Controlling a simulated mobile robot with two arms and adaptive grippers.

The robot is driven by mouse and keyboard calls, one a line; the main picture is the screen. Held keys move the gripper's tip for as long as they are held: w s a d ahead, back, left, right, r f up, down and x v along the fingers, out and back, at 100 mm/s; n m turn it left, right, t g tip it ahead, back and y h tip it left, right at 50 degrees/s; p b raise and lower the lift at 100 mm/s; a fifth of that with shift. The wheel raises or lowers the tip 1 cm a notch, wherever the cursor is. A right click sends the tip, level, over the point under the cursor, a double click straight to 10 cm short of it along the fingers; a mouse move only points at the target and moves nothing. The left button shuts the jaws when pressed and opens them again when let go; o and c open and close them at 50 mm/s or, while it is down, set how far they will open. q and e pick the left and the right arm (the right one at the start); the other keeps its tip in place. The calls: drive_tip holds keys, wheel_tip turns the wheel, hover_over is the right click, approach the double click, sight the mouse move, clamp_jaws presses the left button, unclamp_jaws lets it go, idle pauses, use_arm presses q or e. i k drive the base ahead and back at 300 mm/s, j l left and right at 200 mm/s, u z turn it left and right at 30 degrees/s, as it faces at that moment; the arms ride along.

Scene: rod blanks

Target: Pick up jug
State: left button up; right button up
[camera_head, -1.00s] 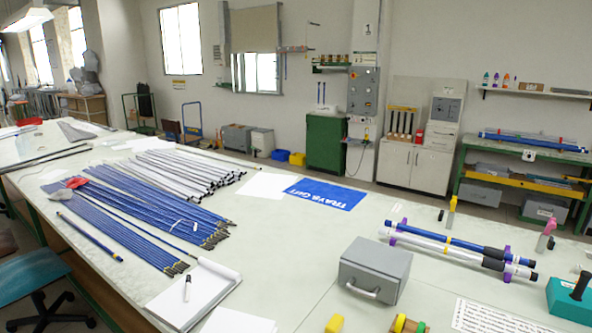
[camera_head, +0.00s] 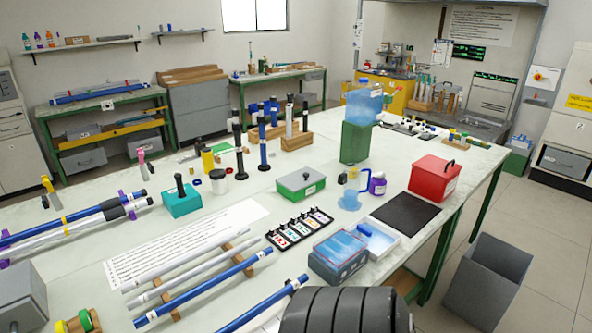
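A small light-blue translucent jug (camera_head: 349,199) stands upright on the pale table, right of the middle of the head view. A purple-labelled bottle (camera_head: 377,184) stands close to its right. A larger blue translucent water container (camera_head: 362,106) sits behind, on a green box (camera_head: 355,142). Neither of my grippers is in view, and nothing is seen touching the jug.
A white tray (camera_head: 373,241) and blue-lidded box (camera_head: 338,257) lie in front. A red box (camera_head: 435,177) is near the right edge. A grey bin (camera_head: 485,283) stands on the floor.

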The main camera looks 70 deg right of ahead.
sight(353, 175)
drive_tip(key=z, duration=2.8)
